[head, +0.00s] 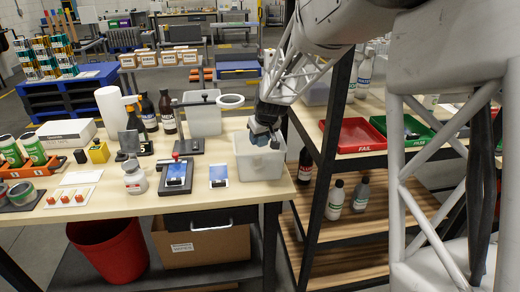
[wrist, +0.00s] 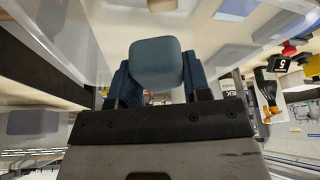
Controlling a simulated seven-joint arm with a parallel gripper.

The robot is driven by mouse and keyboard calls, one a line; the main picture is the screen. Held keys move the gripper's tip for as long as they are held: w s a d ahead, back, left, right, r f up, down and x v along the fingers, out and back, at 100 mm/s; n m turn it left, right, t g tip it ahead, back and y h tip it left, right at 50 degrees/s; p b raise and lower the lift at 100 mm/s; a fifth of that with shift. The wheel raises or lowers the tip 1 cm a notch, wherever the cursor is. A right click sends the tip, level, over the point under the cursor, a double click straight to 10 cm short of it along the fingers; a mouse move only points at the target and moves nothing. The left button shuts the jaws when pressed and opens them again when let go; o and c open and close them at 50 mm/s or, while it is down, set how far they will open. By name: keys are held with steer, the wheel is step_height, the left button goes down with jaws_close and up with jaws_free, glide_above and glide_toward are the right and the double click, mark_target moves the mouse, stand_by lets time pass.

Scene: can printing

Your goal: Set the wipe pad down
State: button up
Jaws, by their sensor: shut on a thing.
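My gripper (head: 262,137) is over the open top of a whitish translucent bin (head: 258,165) at the right end of the workbench. In the wrist view the gripper (wrist: 156,85) is shut on a blue-grey rounded block, the wipe pad (wrist: 156,62), which sits between its two blue fingers. In the head view the pad is small and hard to tell apart from the fingers. The bin's pale walls surround the gripper in the wrist view. I cannot tell whether the pad touches anything below.
Left of the bin lie a white card with a blue face (head: 219,176) and a dark fixture with a blue plate (head: 176,175). A magnifier ring (head: 230,101) stands behind. A shelf with a red FAIL tray (head: 352,136) and a green tray (head: 402,131) is at right.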

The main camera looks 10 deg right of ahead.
mark_target(260, 147)
steer(key=shift+f, duration=0.4)
steer(key=shift+f, duration=1.85)
steer(key=shift+f, duration=0.6)
steer(key=o, duration=1)
steer(key=shift+c, duration=0.2)
steer(key=shift+r, duration=0.1)
